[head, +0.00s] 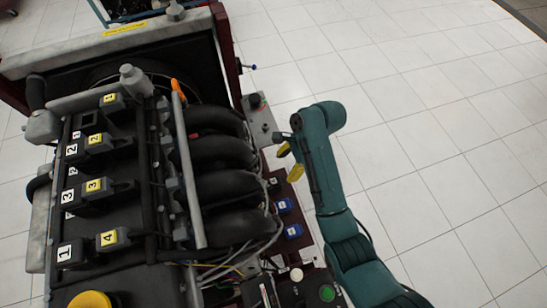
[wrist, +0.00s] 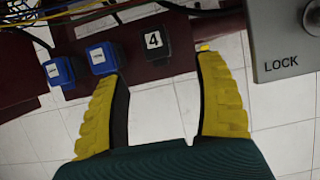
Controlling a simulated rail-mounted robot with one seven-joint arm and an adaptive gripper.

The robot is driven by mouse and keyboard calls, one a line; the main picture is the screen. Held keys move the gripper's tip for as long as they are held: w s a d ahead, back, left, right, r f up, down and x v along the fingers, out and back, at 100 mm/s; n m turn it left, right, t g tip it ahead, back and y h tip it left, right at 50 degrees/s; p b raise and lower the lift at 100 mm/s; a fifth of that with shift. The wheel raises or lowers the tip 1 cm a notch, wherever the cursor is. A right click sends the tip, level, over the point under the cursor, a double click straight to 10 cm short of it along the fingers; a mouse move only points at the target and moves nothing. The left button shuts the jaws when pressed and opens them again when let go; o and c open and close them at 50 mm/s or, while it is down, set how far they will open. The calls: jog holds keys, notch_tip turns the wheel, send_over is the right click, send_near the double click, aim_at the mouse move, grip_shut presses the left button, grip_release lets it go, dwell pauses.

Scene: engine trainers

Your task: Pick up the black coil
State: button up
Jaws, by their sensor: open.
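A black coil (wrist: 154,42) with a white "4" label sits on a dark red shelf (wrist: 173,68) in the wrist view. In the head view, a small black block (head: 274,183) with a white label sits on the dark red ledge beside the engine. My gripper (wrist: 160,65) is open with its yellow fingers spread. The coil appears ahead of the gap between the fingertips, and nothing is between them. In the head view my gripper (head: 289,161) is just above and right of the block.
Two blue blocks (wrist: 102,58) (wrist: 59,71) sit left of the coil. A grey LOCK panel (wrist: 287,38) stands close on the right. The engine (head: 130,190), carrying several numbered black coils, fills the left of the head view. Open tiled floor (head: 430,120) lies right.

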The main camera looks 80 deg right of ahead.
aim_at(276, 180)
jog(key=b+x, duration=0.1)
jog(key=x, duration=0.3)
jog(key=shift+b, duration=0.35)
jog(key=b+x, duration=0.2)
jog(key=a+b+x, duration=0.1)
jog(key=b+x, duration=0.1)
jog(key=x, duration=0.1)
jog(key=shift+f, duration=0.1)
jog(key=shift+w+d, duration=0.1)
grip_shut()
